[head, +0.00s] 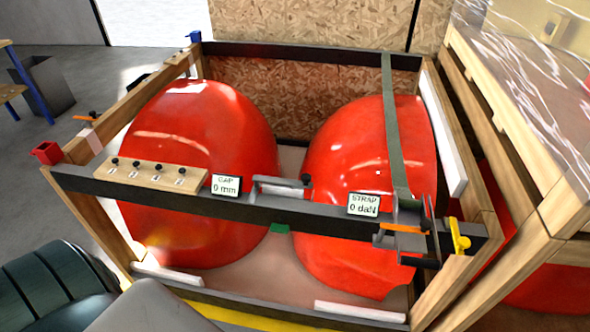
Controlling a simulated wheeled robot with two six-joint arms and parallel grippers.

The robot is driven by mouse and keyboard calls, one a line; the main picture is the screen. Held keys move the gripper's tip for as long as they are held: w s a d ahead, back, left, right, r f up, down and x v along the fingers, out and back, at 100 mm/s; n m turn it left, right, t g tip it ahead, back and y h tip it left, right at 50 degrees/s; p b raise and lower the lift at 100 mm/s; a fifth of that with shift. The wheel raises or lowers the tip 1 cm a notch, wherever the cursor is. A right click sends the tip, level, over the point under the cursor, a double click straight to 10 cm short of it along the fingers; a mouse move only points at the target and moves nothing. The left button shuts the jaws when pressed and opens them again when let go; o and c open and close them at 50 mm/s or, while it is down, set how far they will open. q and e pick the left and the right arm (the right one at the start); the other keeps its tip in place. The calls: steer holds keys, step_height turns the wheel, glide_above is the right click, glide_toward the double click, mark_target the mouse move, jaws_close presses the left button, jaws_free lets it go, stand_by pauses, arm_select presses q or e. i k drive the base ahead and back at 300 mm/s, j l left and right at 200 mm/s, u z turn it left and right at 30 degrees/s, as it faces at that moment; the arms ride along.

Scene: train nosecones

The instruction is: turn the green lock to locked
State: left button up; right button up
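A small green piece (279,228) shows just under the front black bar, between the two red nosecones. It is the only bright green part I see at the crate and it may be the green lock. It is too small and too covered by the bar to tell whether it is locked. Neither of my grippers is in view, and nothing is seen touching the green piece.
Two red nosecones (190,125) (345,165) fill the wooden crate. The front black bar (290,208) carries a pegged board (152,175), two displays, a handle, an orange lever (402,229) and a yellow lever (458,236). A green strap (392,120) crosses the right nosecone.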

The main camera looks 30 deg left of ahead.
mark_target(279, 227)
steer(key=u, duration=1.15)
